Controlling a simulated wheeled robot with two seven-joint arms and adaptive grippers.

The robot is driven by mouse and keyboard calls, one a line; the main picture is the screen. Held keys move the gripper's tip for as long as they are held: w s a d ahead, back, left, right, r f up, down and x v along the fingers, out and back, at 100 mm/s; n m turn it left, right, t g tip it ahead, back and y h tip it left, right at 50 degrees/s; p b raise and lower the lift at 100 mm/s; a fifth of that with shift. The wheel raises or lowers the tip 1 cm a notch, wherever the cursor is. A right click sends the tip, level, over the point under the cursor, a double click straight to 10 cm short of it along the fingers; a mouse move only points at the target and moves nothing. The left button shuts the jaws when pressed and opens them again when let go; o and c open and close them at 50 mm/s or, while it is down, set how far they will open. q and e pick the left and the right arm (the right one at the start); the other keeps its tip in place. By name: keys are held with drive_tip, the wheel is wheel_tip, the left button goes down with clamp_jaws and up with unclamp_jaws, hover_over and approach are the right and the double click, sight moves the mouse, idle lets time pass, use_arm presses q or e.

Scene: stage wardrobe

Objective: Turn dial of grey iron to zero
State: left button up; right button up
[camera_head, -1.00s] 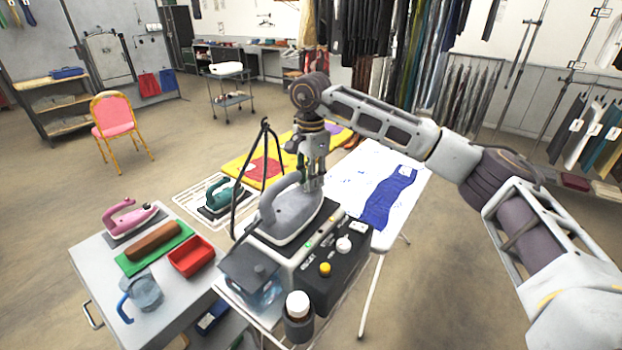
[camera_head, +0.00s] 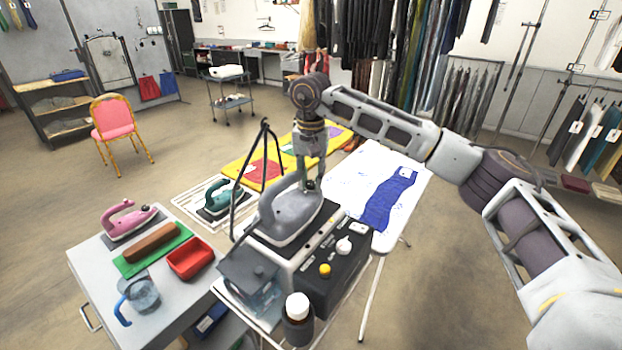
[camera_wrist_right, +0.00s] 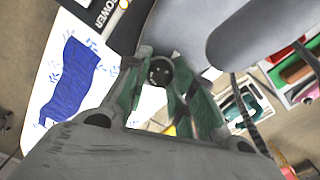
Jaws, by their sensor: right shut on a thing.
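The grey iron (camera_head: 292,216) rests on the steam station in the head view, its handle toward the left. It also shows at the upper right of the right wrist view (camera_wrist_right: 262,32). My right gripper (camera_head: 311,188) reaches down from above to the iron's far end. In the wrist view its green-padded fingers (camera_wrist_right: 165,88) are shut around a small dark round dial (camera_wrist_right: 159,71) with light dots on its face. The dial's setting cannot be read, and the fingers hide it in the head view. My left gripper is not in view.
A black control box (camera_head: 330,265) with a yellow and a white knob stands in front. A white-capped bottle (camera_head: 298,306) is nearby. A pink iron (camera_head: 127,218) and a red tray (camera_head: 191,260) are on the left cabinet. A teal iron (camera_head: 220,196) sits behind. The ironing board (camera_head: 353,178) lies behind right.

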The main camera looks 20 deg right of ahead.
sight(311, 182)
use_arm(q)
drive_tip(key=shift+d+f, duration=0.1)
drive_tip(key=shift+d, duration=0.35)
use_arm(e)
drive_tip(key=shift+n, duration=0.8)
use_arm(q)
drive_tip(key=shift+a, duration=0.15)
use_arm(e)
drive_tip(key=o, duration=1.1)
drive_tip(key=shift+c, duration=0.2)
drive_tip(key=shift+r, duration=0.75)
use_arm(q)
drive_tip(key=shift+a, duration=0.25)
use_arm(e)
wheel_tip(311, 182, up, 10)
drive_tip(key=shift+r, duration=0.25)
